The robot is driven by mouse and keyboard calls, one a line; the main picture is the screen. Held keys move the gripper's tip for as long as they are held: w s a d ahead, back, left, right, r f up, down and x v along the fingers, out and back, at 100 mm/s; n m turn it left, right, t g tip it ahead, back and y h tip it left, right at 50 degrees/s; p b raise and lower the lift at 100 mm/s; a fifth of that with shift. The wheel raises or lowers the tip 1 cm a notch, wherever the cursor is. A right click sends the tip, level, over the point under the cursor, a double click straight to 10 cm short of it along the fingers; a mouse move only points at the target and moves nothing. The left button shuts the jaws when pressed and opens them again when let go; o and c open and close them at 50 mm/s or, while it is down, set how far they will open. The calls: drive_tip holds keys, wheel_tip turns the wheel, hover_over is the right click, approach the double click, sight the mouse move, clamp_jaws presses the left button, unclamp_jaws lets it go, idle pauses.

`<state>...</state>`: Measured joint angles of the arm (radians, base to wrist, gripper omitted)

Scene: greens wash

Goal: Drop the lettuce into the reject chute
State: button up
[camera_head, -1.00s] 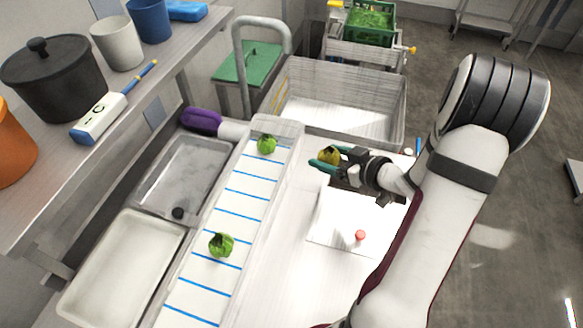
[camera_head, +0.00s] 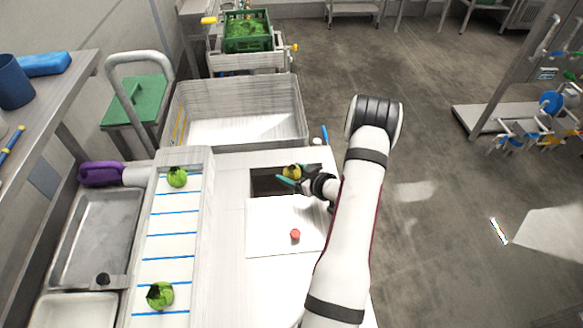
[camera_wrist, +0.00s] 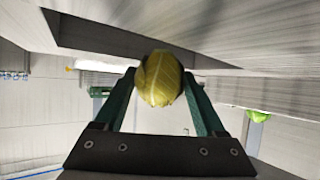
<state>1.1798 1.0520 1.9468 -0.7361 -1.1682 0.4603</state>
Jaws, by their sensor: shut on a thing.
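A yellow-green lettuce (camera_head: 292,171) is held between the fingertips of my gripper (camera_head: 289,178). The wrist view shows its yellow, veined side (camera_wrist: 160,79) between the two green fingers of the gripper (camera_wrist: 161,88). The reject chute appears to be the dark rectangular opening (camera_head: 264,184) in the white worktop. The lettuce and fingers show over the opening's right part in the head view. A dark recess (camera_wrist: 85,33) also shows in the wrist view, above and left of the lettuce. The gap between lettuce and opening cannot be told.
Two green lettuces (camera_head: 177,177) (camera_head: 160,296) lie on the blue-striped conveyor (camera_head: 172,224) to the left. A white panel (camera_head: 270,230) with a red button (camera_head: 295,235) lies in front of the opening. A large metal basin (camera_head: 240,130) stands behind. Trays are at far left.

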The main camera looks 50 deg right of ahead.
drive_tip(key=o, duration=1.4)
drive_tip(key=v, duration=1.5)
drive_tip(key=shift+s+a+r, duration=0.1)
drive_tip(key=shift+s+r, duration=0.1)
drive_tip(key=shift+s, duration=0.15)
drive_tip(key=w+d+r+g+h, duration=0.1)
drive_tip(key=w+r+g+h, duration=0.15)
drive_tip(key=w, duration=0.25)
drive_tip(key=w+a+r+m+g, duration=0.2)
drive_tip(key=a+r+g, duration=0.3)
drive_tip(key=a+r, duration=0.25)
drive_tip(key=s+a+r+g+y, duration=0.1)
drive_tip(key=s+a, duration=0.3)
drive_tip(key=a, duration=0.6)
drive_tip(key=s+a+r+m+g+y, duration=0.1)
drive_tip(key=s+a+g+y, duration=0.1)
drive_tip(key=a, duration=0.8)
drive_tip(key=s+a+r+g+y, duration=0.1)
drive_tip(key=s+a+r+y, duration=0.1)
drive_tip(key=s+a, duration=0.5)
drive_tip(key=shift+a+g+y, duration=0.35)
drive_tip(key=shift+a+y, duration=0.5)
drive_tip(key=shift+a, duration=0.65)
